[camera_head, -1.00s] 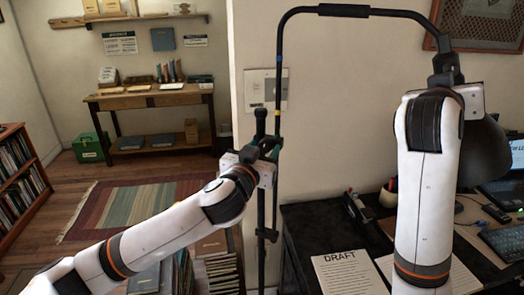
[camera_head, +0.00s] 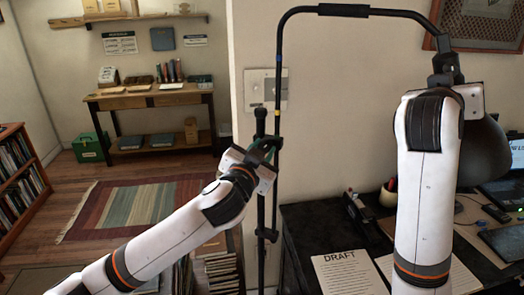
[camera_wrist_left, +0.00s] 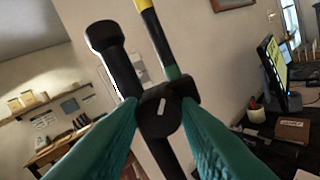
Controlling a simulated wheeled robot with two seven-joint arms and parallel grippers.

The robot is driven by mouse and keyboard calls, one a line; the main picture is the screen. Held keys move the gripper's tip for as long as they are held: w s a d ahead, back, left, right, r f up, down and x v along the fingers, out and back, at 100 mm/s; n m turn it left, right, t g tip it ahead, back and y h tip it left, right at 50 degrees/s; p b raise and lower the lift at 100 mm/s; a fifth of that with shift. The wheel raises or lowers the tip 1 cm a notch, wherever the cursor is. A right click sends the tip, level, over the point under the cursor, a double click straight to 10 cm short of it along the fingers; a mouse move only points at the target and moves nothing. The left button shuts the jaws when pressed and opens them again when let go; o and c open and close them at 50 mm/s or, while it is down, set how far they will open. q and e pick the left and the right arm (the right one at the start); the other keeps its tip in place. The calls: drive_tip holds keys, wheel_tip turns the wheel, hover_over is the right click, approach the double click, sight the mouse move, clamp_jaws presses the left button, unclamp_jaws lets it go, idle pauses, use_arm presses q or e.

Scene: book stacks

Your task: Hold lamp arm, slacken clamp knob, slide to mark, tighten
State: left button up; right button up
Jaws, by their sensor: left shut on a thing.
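The black lamp arm (camera_head: 299,10) rises as a thin post, bends across the top and drops at the right towards a dark lamp shade (camera_head: 480,150). The post carries a yellow band (camera_head: 277,106), also seen in the left wrist view (camera_wrist_left: 148,5). My left gripper (camera_head: 270,147) is at the post below this band. In the left wrist view, its teal fingers close from both sides on the round black clamp knob (camera_wrist_left: 160,112), which has a white line. My right gripper (camera_head: 445,66) is at the lamp arm's right end; its fingers cannot be made out.
A wall plate (camera_head: 262,92) is behind the post. Records stand below my left arm. A wooden table (camera_head: 150,99) and striped rug (camera_head: 130,206) are farther back.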

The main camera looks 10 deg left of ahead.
use_arm(q)
drive_tip(key=m, duration=0.5)
drive_tip(key=shift+m, duration=0.4)
use_arm(e)
drive_tip(key=shift+r, duration=0.1)
use_arm(q)
drive_tip(key=m+h, duration=0.1)
drive_tip(key=m, duration=0.4)
drive_tip(key=shift+f+m, duration=0.1)
drive_tip(key=shift+m, duration=0.3)
drive_tip(key=m, duration=0.5)
drive_tip(key=shift+m, duration=0.3)
drive_tip(key=m, duration=0.5)
drive_tip(key=shift+f+h, duration=0.1)
drive_tip(key=shift+h, duration=0.2)
drive_tip(key=shift+m, duration=0.4)
drive_tip(key=o, duration=1)
drive_tip(key=shift+c, duration=0.2)
drive_tip(key=shift+s+a, duration=0.1)
